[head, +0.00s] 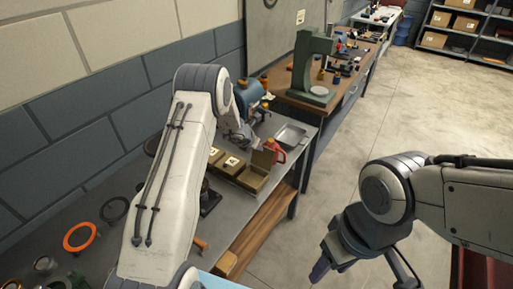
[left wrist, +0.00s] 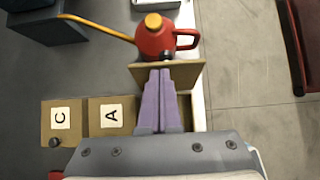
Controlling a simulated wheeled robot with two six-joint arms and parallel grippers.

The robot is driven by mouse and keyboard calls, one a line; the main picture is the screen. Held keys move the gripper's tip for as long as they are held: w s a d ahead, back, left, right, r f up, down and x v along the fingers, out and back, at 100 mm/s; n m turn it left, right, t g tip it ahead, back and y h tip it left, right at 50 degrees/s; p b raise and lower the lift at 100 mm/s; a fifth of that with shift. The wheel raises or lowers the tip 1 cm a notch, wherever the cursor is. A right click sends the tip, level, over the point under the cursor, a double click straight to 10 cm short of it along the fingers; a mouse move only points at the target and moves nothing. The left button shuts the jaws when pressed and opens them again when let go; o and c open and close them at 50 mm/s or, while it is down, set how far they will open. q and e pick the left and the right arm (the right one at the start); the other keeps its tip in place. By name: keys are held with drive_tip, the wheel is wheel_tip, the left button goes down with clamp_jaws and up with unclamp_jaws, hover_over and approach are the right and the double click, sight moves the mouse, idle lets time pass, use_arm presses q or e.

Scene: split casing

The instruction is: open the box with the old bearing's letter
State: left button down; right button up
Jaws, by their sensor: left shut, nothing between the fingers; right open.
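Three small tan boxes stand in a row on the grey bench. In the left wrist view, one has a C label (left wrist: 60,118) and the middle one an A label (left wrist: 111,115); both lids are shut. The third box (head: 253,179) has its lid (head: 264,158) standing up, and the lid's edge (left wrist: 190,74) shows in the left wrist view. Its letter is not visible. My left gripper (left wrist: 160,72) is shut and empty, its purple fingers over the third box with the tips at the raised lid. My right gripper (head: 322,268) is open and empty, over the floor away from the bench.
A red oil can (left wrist: 153,38) with a yellow spout stands just behind the raised lid. A metal tray (head: 290,135) lies beyond it. An orange ring (head: 79,237) and other round parts lie at the bench's near left. A green press (head: 310,70) stands farther back.

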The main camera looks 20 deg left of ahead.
use_arm(q)
drive_tip(key=shift+w+d+r, duration=0.15)
drive_tip(key=shift+w+d, duration=0.1)
drive_tip(key=shift+d, duration=0.1)
